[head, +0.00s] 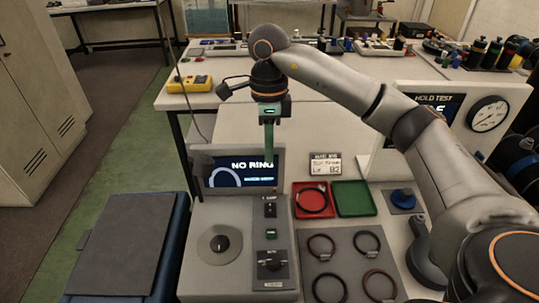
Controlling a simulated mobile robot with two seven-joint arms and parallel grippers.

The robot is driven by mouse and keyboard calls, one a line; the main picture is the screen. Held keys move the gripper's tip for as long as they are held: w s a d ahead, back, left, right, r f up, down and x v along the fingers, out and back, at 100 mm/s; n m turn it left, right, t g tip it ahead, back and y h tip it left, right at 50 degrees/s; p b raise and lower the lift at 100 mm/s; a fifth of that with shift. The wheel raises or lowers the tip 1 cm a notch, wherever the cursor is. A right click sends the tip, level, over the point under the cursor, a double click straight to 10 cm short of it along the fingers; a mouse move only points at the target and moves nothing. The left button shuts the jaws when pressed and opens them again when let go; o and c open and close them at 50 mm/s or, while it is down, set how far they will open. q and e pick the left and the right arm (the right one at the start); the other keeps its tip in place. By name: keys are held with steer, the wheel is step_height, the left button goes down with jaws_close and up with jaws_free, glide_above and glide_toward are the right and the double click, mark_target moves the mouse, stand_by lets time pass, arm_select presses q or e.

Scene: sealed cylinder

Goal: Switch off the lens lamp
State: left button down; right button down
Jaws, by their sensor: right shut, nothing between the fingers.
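The grey test unit (207,274) stands in the lower middle. On its panel is a small dark switch (270,210) under a label that seems to end in "LAMP"; its position is too small to tell. Below it are a green-lit button (271,233) and a black knob (271,262). A round grey plate with a dark centre (220,244) lies to the left. The screen (241,172) reads "NO RING". My right gripper (269,160) points down with its fingers shut and empty, appearing in front of the screen, above the switch in the picture. My left gripper is out of view.
A grey mat (344,262) with several dark rings lies right of the unit. Behind it are a red tray (312,214) holding a ring and a green tray (353,212). A blue-knobbed item (402,197) and the hold test stand (503,93) are further right.

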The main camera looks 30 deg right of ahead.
mark_target(272, 213)
steer(key=shift+s+r+g+b, duration=0.1)
steer(key=shift+s+g+b, duration=0.3)
steer(key=shift+s+b, duration=0.2)
steer(key=f, duration=0.4)
steer(key=s+a+f, duration=0.1)
steer(key=f, duration=0.4)
steer(key=s+f, duration=0.1)
steer(key=f, duration=0.4)
steer(key=shift+a, duration=0.15)
